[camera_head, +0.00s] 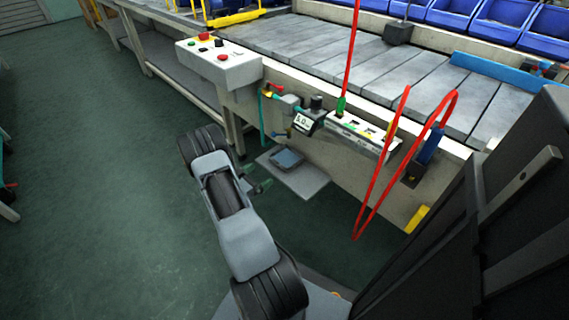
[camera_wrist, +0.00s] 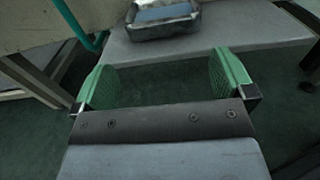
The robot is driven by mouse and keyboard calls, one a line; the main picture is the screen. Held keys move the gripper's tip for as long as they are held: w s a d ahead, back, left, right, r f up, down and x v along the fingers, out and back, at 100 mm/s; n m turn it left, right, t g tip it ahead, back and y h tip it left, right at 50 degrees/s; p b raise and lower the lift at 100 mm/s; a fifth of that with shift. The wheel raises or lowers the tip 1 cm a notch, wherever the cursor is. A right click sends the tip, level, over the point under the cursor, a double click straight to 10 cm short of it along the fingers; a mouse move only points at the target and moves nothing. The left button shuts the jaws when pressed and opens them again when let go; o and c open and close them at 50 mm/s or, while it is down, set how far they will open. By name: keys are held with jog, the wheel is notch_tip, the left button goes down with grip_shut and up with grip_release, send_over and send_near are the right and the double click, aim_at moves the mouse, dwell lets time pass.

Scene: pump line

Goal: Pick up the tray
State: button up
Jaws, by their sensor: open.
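A small dark-rimmed metal tray (camera_wrist: 163,18) with a blue-grey inside rests on a light grey slab at the top of the wrist view. In the head view the tray (camera_head: 287,159) sits low beside the line's front panel. My gripper (camera_wrist: 165,75) is open and empty, with its green finger pads spread apart. The tray lies beyond the fingertips and is not between them. In the head view my gripper (camera_head: 258,180) is just left of the tray, partly hidden by my arm.
The grey slab (camera_head: 310,186) stands low against the front panel. A control box (camera_head: 218,62) juts out above. A red hose (camera_head: 374,190) hangs in a loop right of the tray. A teal pipe (camera_wrist: 72,22) is at upper left. Green floor is open at left.

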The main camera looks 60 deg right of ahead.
aim_at(275, 164)
jog(key=b+x, duration=0.2)
jog(key=x, duration=0.3)
jog(key=shift+s+d, duration=0.25)
jog(key=shift+d, duration=0.1)
jog(key=shift+s+d, duration=0.2)
jog(key=shift+d, duration=0.4)
jog(key=shift+r, duration=0.1)
jog(key=c, duration=0.8)
jog(key=shift+r, duration=0.1)
